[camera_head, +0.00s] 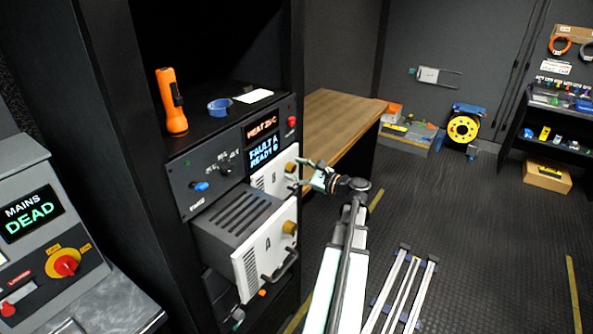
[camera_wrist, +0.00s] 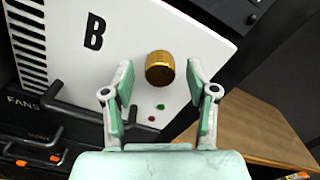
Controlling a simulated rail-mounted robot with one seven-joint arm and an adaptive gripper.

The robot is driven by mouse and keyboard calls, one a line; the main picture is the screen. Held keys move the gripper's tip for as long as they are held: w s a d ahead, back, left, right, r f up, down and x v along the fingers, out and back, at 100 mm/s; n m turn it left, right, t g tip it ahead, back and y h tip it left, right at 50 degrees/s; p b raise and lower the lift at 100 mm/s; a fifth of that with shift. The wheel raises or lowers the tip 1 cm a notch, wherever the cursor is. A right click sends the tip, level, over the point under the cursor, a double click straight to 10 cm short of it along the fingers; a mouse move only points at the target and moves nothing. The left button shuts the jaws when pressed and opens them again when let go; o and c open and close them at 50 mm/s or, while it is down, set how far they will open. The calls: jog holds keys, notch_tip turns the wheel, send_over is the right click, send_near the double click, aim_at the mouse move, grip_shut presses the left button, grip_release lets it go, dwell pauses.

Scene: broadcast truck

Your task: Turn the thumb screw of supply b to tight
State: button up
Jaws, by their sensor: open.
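Supply B is a white-fronted module (camera_wrist: 110,50) marked "B" in the wrist view. In the head view its front (camera_head: 268,180) shows in the rack behind supply A. Its thumb screw, a round brass knob (camera_wrist: 160,69), stands out from the panel; it also shows in the head view (camera_head: 290,167). My gripper (camera_wrist: 160,82) is open, its two pale green fingers to the left and right of the knob. In the head view my gripper (camera_head: 306,172) is close in front of supply B's panel.
Supply A (camera_head: 250,245) sticks out of the rack, with a brass knob and black handle. An orange flashlight (camera_head: 171,101) and blue tape roll (camera_head: 219,106) stand on top. A wooden bench (camera_head: 340,120) lies behind.

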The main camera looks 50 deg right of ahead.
jog(key=s, duration=1.1)
jog(key=shift+s+d, duration=0.3)
jog(key=shift+s, duration=0.1)
